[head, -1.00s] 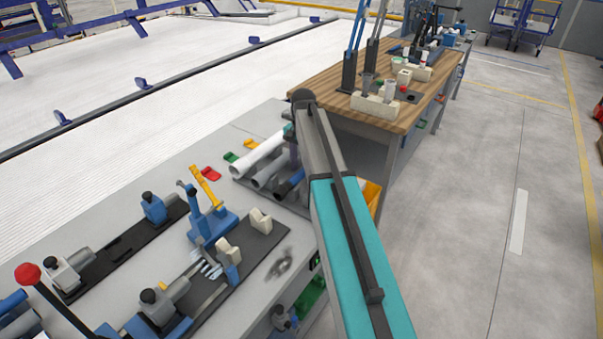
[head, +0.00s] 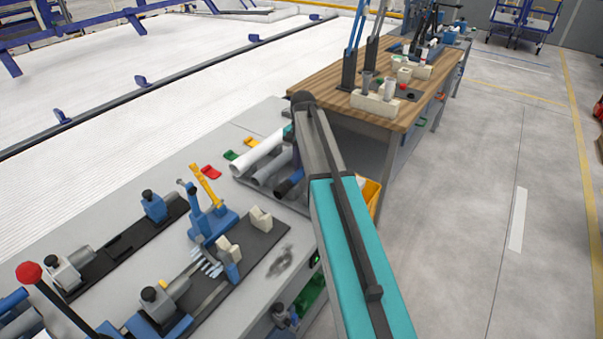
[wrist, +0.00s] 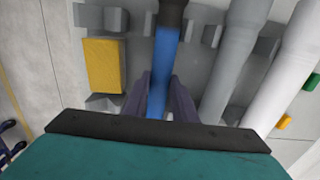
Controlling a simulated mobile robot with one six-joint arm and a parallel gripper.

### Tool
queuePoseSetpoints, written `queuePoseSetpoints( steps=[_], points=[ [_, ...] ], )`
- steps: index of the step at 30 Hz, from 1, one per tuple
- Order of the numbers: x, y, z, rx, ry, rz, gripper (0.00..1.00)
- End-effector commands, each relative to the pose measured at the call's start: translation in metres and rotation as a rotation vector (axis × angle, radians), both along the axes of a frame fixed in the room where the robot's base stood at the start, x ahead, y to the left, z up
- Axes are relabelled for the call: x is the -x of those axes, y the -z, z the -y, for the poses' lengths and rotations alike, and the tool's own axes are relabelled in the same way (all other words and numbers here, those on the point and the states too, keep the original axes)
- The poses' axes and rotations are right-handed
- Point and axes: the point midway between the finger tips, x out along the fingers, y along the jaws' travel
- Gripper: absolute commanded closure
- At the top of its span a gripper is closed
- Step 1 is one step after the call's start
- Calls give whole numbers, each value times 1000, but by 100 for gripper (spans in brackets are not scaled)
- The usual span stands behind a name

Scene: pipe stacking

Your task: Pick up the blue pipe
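The blue pipe (wrist: 165,55) lies on a dark grey holder, with a black end at the top of the wrist view. In the head view, my arm mostly hides the gripper.
A grey pipe (wrist: 235,50) and a white pipe (wrist: 290,70) lie parallel to the right of the blue one. A yellow block (wrist: 103,65) lies to the left. A blue fixture (head: 212,222) stands on the grey bench; a wooden-topped bench (head: 335,92) is behind.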

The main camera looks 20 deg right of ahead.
Motion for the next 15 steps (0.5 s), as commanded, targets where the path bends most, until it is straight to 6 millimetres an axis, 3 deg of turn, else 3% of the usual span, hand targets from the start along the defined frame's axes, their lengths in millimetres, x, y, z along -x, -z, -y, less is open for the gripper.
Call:
queuePoseSetpoints(
  steps=[15],
  points=[
    [1,-5,1,2,1,-2,99]
  ],
)
